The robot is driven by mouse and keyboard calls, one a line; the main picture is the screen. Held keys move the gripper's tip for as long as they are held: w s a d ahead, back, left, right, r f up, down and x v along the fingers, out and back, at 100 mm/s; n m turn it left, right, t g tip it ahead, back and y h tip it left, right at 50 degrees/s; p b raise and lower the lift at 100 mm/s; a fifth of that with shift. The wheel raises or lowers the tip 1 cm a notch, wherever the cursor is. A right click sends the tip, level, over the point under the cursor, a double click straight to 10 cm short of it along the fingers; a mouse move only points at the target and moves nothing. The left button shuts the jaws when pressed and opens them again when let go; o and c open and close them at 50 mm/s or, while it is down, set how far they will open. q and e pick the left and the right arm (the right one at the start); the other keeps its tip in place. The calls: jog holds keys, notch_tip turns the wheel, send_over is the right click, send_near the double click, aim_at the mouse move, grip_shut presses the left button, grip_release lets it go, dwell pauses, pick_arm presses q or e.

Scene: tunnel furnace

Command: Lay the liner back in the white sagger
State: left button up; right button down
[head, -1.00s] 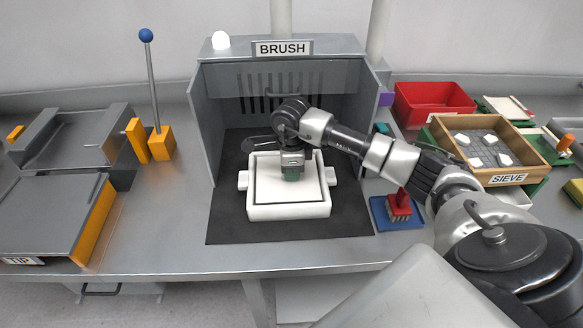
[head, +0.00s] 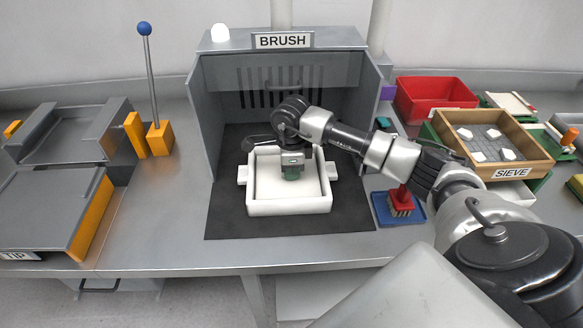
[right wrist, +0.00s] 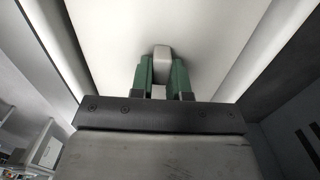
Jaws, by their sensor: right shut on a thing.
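The white sagger (head: 289,207) is an open square tray with side lugs, standing in the brush booth. The flat white liner (head: 268,187) lies inside its walls and looks level; I cannot tell whether it rests fully on the floor. My right gripper (head: 291,176), with green fingers, points down over the liner's far middle part. In the right wrist view the gripper (right wrist: 162,80) is shut on the pale knob (right wrist: 162,52) of the liner (right wrist: 115,35). The sagger's wall (right wrist: 48,45) runs alongside. My left gripper is out of view.
The BRUSH booth (head: 203,130) has walls left, right and behind, and a dark mat (head: 225,222) under the sagger. A red brush (head: 401,199) on a blue pad, the wooden SIEVE box (head: 535,165) and a red bin (head: 435,98) are right. A blue-knobbed lever (head: 151,75) stands left.

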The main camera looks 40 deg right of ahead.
jog(key=shift+f+b, duration=0.35)
jog(key=shift+f, duration=0.2)
jog(key=shift+f+b, duration=0.35)
jog(key=shift+f, duration=0.05)
jog(key=c, duration=1)
grip_release()
jog(key=shift+r, duration=0.1)
notch_tip(320, 180, up, 11)
jog(key=shift+f+b, duration=0.2)
jog(key=shift+b, duration=0.45)
